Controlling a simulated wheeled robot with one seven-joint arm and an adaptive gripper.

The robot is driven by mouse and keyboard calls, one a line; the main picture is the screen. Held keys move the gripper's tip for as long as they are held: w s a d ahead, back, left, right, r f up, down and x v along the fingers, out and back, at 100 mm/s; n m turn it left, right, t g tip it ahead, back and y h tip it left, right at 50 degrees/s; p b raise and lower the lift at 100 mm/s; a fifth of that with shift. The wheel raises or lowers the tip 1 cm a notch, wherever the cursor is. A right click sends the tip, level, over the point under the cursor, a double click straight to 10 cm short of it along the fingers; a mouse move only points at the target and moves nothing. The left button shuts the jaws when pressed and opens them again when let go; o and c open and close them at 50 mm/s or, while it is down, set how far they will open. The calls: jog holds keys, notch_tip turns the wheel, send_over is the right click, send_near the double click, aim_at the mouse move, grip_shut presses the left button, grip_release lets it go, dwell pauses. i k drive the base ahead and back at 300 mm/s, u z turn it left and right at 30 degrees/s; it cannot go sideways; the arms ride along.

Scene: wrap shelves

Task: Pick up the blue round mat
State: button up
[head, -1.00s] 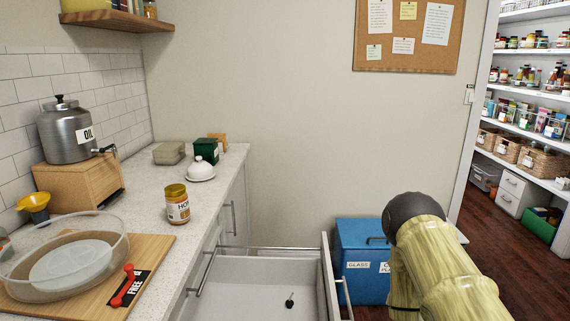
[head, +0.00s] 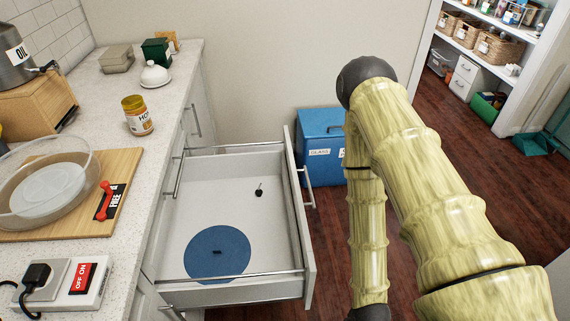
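The blue round mat (head: 219,243) lies flat in the open white drawer (head: 190,190), towards its near end. A small dark mark or object shows near the mat's middle. My arm stands to the right of the drawer in the head view, bent with its dark elbow joint at the top. The forearm hangs down outside the drawer, over the floor. My gripper is outside the picture, below the lower edge, so its fingers are hidden.
A small dark object (head: 259,191) lies in the drawer beyond the mat. The drawer's raised front (head: 298,215) stands between mat and arm. A blue bin (head: 321,140) stands behind. A clear bowl (head: 40,185), honey jar (head: 137,115) and switch box (head: 75,284) are on the counter.

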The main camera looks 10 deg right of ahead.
aim_at(217, 251)
jog(key=k, duration=0.5)
jog(key=z, duration=1.95)
jog(key=i, duration=1.35)
jog(key=u, duration=2.35)
